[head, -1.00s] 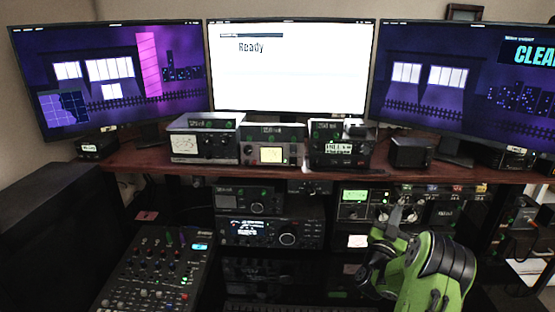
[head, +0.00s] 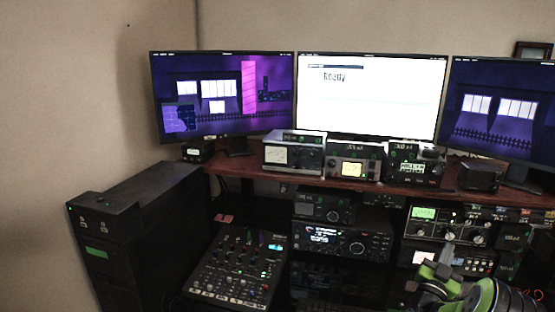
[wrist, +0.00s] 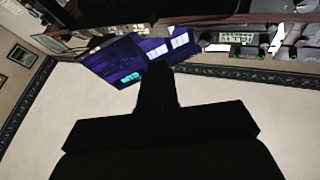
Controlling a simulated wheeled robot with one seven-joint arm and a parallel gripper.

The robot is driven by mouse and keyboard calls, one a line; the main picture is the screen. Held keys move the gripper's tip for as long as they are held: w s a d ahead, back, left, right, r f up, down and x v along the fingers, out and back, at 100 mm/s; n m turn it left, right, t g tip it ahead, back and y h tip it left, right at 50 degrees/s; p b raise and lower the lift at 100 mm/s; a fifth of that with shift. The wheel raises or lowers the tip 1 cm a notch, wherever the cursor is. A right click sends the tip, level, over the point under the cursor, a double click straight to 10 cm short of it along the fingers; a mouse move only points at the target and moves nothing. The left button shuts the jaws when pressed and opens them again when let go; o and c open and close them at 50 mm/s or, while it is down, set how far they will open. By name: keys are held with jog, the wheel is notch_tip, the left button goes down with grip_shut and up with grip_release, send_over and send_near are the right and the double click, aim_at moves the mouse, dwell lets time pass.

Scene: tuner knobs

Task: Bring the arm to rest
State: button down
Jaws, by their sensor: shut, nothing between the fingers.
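My gripper (head: 447,254) is at the lower right of the head view, at the end of my green and black arm. My arm hides part of the lower right shelf. I cannot tell from these frames whether the gripper touches anything.
A wooden shelf (head: 270,174) carries several small radios below three monitors (head: 366,98). A mixer (head: 237,266) and a black cabinet (head: 150,235) stand at the left. A radio with a large knob (head: 340,241) sits under the shelf. Bare wall fills the far left.

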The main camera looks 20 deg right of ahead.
jog(key=w+a+r+n+t+y+p, duration=0.2)
jog(key=w+a+r+n+t+y, duration=0.45)
jog(key=w+a+y, duration=0.55)
jog(key=s+a+r+n+g+y+p, duration=0.1)
jog(key=s+a+r+n+g+y, duration=0.15)
jog(key=a, duration=0.65)
jog(key=s+a+r+n+g+y+p, duration=0.1)
jog(key=a+r+n+g+y+p, duration=0.2)
jog(key=a, duration=0.6)
jog(key=s+a+r+n+g, duration=0.1)
jog(key=s+a+n+g, duration=0.1)
jog(key=s+a, duration=0.75)
jog(key=s+a+f+g+y+p, duration=0.1)
jog(key=s+g, duration=0.1)
jog(key=s, duration=0.8)
jog(key=s+a+f+g+p, duration=0.1)
jog(key=s+a+g, duration=0.1)
jog(key=s, duration=0.8)
jog(key=shift+s+a+g+y, duration=0.15)
jog(key=shift+a+g+y, duration=0.2)
jog(key=shift+g, duration=0.35)
jog(key=shift+f, duration=0.1)
